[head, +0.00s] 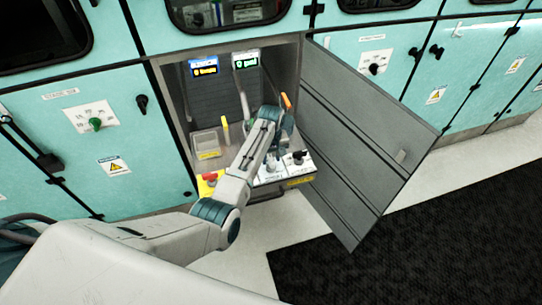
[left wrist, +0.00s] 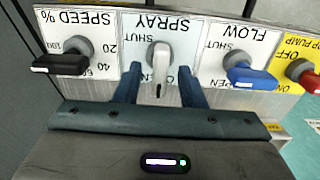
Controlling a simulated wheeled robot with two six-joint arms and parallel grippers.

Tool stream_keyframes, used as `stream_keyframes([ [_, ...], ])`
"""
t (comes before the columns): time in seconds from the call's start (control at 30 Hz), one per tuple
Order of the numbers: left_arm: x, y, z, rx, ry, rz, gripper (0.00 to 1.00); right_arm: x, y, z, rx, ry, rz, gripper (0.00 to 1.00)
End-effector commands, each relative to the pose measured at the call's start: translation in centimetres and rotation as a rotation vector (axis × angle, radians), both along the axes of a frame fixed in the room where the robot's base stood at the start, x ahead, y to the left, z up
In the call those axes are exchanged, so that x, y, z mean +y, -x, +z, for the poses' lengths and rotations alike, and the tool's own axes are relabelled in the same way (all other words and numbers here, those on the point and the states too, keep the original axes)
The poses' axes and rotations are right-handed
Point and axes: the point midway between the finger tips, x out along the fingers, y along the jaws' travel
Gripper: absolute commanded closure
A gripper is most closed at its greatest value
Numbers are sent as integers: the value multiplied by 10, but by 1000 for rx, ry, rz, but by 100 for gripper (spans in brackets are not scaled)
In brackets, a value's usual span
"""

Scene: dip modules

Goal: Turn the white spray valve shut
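The white spray valve (left wrist: 159,62) is on the panel under the upside-down SPRAY label in the left wrist view. Its handle points down the picture, toward the OPEN mark. My left gripper (left wrist: 159,80) is open, with one blue finger on each side of the handle and a gap showing on both sides. In the head view my left gripper (head: 272,160) is over the panel inside the open cabinet, and the arm hides most of the valve. My right gripper is not in view.
A black speed knob (left wrist: 68,55) is beside the spray valve, and a blue flow valve (left wrist: 246,70) is on the other side. A red pump knob (left wrist: 302,72) is beyond it. The open cabinet door (head: 365,135) stands to the right. A clear bin (head: 206,143) is at the left.

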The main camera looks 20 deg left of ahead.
Motion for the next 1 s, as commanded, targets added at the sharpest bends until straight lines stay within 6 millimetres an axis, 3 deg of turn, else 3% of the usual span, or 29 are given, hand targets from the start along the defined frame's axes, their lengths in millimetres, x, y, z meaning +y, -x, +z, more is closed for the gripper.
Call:
stream_keyframes([
  [0.13,0,0,0,0,0,0,66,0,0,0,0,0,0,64],
  [0.3,0,0,0,0,0,0,99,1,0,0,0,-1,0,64],
  [0.67,0,0,2,0,0,-32,100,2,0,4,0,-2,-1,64],
  [1.0,0,-1,5,1,-1,-243,100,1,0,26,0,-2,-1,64],
])
